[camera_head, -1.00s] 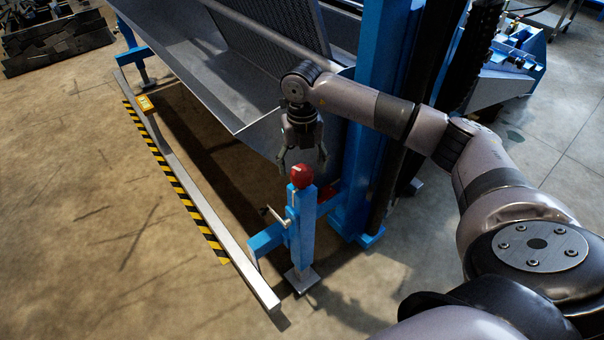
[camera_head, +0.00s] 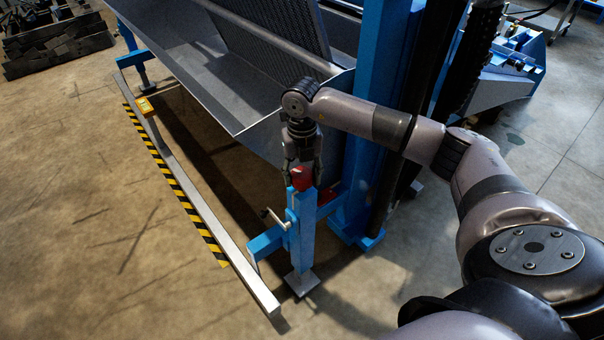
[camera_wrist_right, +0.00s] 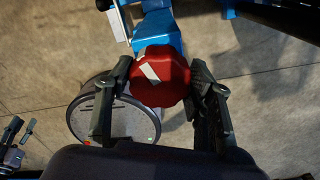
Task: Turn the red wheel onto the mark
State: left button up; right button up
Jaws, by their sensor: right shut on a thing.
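The red wheel (camera_head: 301,179) sits on top of a blue upright post (camera_head: 302,235) in the head view. In the right wrist view the red wheel (camera_wrist_right: 160,77) is a lobed knob with a pale stripe running diagonally across its face. My right gripper (camera_head: 303,178) comes down over it from above. In the right wrist view the fingers of my right gripper (camera_wrist_right: 160,85) stand on both sides of the wheel, shut on it. The mark cannot be made out.
A small crank handle (camera_head: 276,217) sticks out from the post. A metal rail (camera_head: 215,212) with black and yellow stripes runs along the floor at left. A grey metal trough (camera_head: 215,85) and a blue column (camera_head: 375,130) stand behind. Floor at left is open.

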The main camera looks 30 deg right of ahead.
jog(key=c, duration=0.5)
jog(key=shift+n, duration=0.4)
jog(key=shift+n, duration=1)
jog(key=n, duration=0.2)
jog(key=shift+n, duration=0.3)
jog(key=n, duration=0.4)
jog(key=shift+n, duration=2.2)
